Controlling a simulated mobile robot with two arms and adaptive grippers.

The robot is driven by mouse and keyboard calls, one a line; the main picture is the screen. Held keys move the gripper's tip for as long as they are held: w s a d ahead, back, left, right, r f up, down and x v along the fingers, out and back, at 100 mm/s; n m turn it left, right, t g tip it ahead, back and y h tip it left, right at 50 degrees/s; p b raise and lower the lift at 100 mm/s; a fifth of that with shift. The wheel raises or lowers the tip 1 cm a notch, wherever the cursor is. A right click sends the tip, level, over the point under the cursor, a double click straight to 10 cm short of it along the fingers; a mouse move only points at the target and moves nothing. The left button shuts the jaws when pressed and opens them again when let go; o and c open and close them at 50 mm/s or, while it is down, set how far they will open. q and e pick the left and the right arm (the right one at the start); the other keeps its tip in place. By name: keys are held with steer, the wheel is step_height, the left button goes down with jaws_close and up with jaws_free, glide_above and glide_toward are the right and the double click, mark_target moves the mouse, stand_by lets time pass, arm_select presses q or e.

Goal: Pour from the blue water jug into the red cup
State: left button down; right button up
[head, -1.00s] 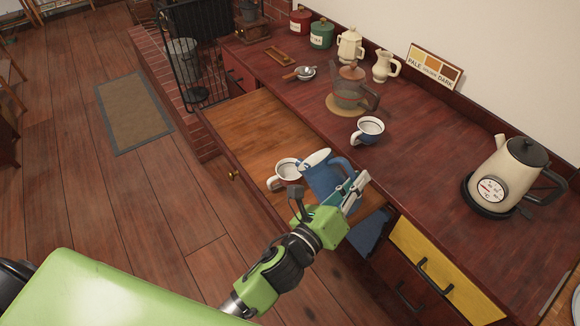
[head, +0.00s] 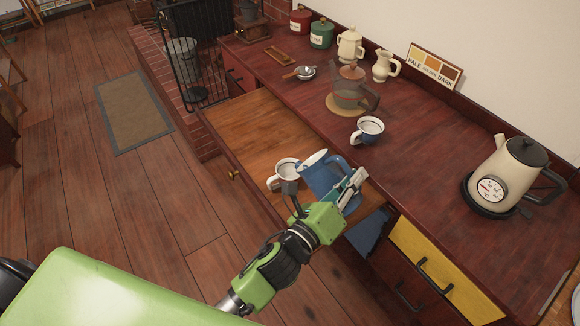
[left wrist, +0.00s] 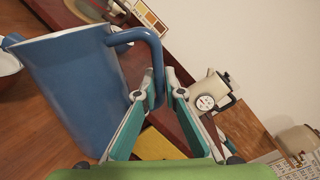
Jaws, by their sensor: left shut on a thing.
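The blue water jug (head: 322,179) is held over the open drawer, tilted with its pale mouth toward the cup on its left. My left gripper (head: 352,190) is shut on the jug's handle. In the left wrist view the jug (left wrist: 75,88) fills the left side and its handle runs between my left fingers (left wrist: 157,97). No stream of water is visible. My right gripper is out of view.
The pulled-out wooden drawer (head: 255,130) has bare room at its far end. On the counter stand a blue-and-white cup (head: 366,131), a glass coffee pot (head: 349,92) on a round mat, and a cream kettle (head: 510,172). A yellow drawer front (head: 432,270) is at the right.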

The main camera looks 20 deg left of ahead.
mark_target(348, 166)
arm_select(q)
steer(key=shift+w+a+r+n, duration=0.1)
steer(key=shift+a+r+n, duration=0.1)
steer(key=shift+r+n, duration=0.15)
steer(key=shift+w+a+r+n+p, duration=0.15)
steer(key=shift+a+r+n+p, duration=0.3)
steer(key=shift+r+n, duration=0.15)
steer(key=shift+w+a+r+n+p, duration=0.15)
steer(key=shift+a+r+n+p, duration=0.25)
steer(key=shift+r, duration=0.2)
stand_by(3.0)
steer(key=d+f+m+b, duration=0.2)
steer(key=f, duration=0.1)
steer(key=shift+s+m, duration=0.25)
steer(key=shift+s, duration=0.15)
steer(key=shift+d+r, duration=0.15)
steer(key=shift+d+m, duration=0.1)
steer(key=shift+m, duration=0.3)
